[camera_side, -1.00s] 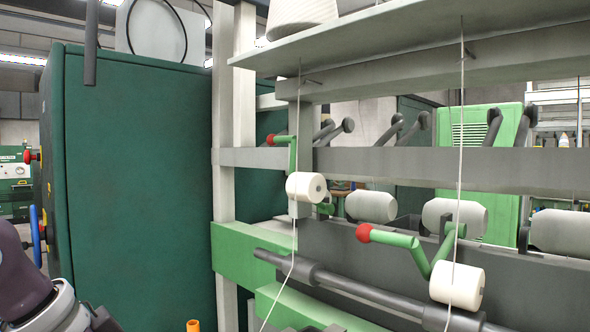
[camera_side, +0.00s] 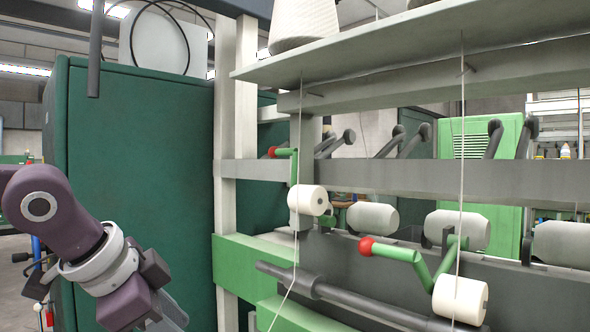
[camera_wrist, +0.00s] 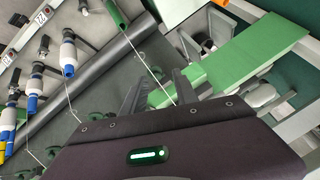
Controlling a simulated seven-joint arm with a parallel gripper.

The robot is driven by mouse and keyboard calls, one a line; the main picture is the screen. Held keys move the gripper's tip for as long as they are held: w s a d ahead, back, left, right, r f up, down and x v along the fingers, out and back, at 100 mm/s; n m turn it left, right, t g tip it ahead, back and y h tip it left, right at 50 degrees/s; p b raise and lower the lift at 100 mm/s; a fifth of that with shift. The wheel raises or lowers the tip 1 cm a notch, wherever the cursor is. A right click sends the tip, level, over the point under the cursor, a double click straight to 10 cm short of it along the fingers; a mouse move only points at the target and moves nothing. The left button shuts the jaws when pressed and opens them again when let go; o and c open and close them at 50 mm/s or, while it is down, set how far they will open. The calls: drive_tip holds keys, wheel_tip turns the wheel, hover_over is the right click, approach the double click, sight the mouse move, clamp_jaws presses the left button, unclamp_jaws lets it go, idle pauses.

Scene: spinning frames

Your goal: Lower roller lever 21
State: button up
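Two green roller levers with red ball knobs show in the side view; I cannot read which is number 21. The left lever (camera_side: 293,166) stands up beside a white roller (camera_side: 307,199), its knob pointing left. The right lever (camera_side: 395,252) reaches left and slightly upward from near another white roller (camera_side: 460,299). My gripper (camera_wrist: 158,88) shows two dark fingers, apart and with nothing between them, in the wrist view. In the side view my wrist is at the lower left, well away from both levers, and the fingertips are mostly hidden.
A grey rail (camera_side: 400,178) crosses the frame above the rollers. A dark rod (camera_side: 350,296) runs below the levers. Thin yarns hang down past the rollers. A large green cabinet (camera_side: 140,180) stands behind my arm. Bobbins (camera_wrist: 68,55) show left in the wrist view.

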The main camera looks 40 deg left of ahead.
sight(286, 150)
drive_tip(key=w+r+m+t+y, duration=0.1)
drive_tip(key=w+r+m+t, duration=0.1)
drive_tip(key=w+r, duration=0.5)
drive_tip(key=w+a+r+m+t+y, duration=0.1)
drive_tip(key=w+r+m+t, duration=0.1)
drive_tip(key=w+r+m, duration=0.3)
drive_tip(key=w+a+r+m+t+y, duration=0.1)
drive_tip(key=w+r+m+t+y, duration=0.1)
drive_tip(key=w+r, duration=0.7)
drive_tip(key=shift+w+a+r+m, duration=0.15)
drive_tip(key=shift+r+m, duration=0.25)
drive_tip(key=shift+r, duration=0.55)
drive_tip(key=shift+s+a+r+m, duration=0.1)
drive_tip(key=shift+r+m, duration=0.3)
drive_tip(key=shift+r, duration=0.55)
drive_tip(key=x, duration=0.7)
drive_tip(key=shift+r, duration=0.1)
drive_tip(key=shift+c, duration=0.2)
clamp_jaws()
